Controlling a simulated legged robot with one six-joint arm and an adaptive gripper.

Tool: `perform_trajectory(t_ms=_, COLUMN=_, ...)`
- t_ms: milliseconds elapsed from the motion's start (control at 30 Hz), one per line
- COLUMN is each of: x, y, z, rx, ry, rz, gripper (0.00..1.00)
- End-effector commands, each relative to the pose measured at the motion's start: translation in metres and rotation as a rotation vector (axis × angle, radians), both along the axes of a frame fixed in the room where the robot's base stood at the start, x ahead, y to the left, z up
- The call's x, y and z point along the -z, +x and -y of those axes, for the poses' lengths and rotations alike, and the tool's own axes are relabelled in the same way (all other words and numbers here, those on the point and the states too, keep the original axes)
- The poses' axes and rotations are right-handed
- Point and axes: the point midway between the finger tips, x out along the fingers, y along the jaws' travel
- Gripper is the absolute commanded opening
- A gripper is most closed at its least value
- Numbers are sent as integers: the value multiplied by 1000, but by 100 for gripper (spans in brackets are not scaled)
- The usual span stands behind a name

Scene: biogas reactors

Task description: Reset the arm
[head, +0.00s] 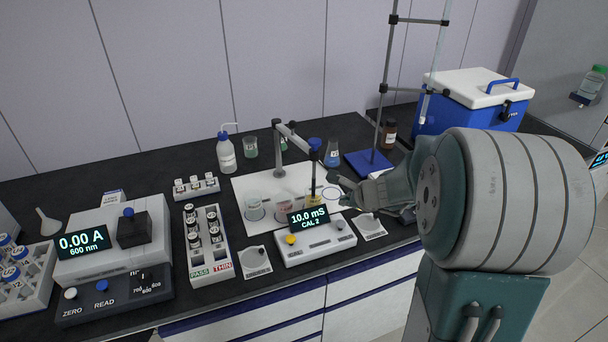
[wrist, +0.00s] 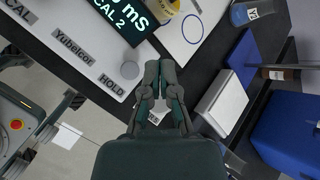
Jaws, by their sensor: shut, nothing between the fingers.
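My gripper (wrist: 159,72) is shut and empty in the wrist view, with its two grey-green fingers together. It hangs over the front edge of the bench, beside the conductivity meter (wrist: 82,45). In the head view my arm covers the right side, and part of my gripper (head: 340,183) shows near the meter (head: 316,241), which reads 10.0 mS, CAL 2. My forearm hides part of the bench's right end.
A white mat (head: 246,190) with beakers lies behind the meter. A stand on a blue base (head: 367,163) and a blue cooler (head: 467,104) are at the right. A photometer (head: 113,245) and a vial rack (head: 221,262) stand left. The floor in front is clear.

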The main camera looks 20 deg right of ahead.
Motion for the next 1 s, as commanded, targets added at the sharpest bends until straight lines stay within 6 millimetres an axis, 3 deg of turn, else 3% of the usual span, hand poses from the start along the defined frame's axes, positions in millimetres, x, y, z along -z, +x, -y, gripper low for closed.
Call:
perform_trajectory(t_ms=167, x=-8, y=-3, z=-10, rx=-50, ry=-27, rz=8, gripper=0)
perform_trajectory(t_ms=333, x=-45, y=-28, z=-62, rx=-342, ry=-208, rz=47, gripper=0)
perform_trajectory(t_ms=500, x=-75, y=-74, z=-114, rx=-701, ry=-448, rz=79, gripper=0)
perform_trajectory(t_ms=700, x=-96, y=-137, z=-151, rx=-1087, ry=-746, rz=98, gripper=0)
perform_trajectory(t_ms=833, x=-104, y=-179, z=-160, rx=-1313, ry=-952, rz=94, gripper=0)
perform_trajectory(t_ms=1000, x=-109, y=-224, z=-158, rx=-1557, ry=-1207, rz=64, gripper=0)
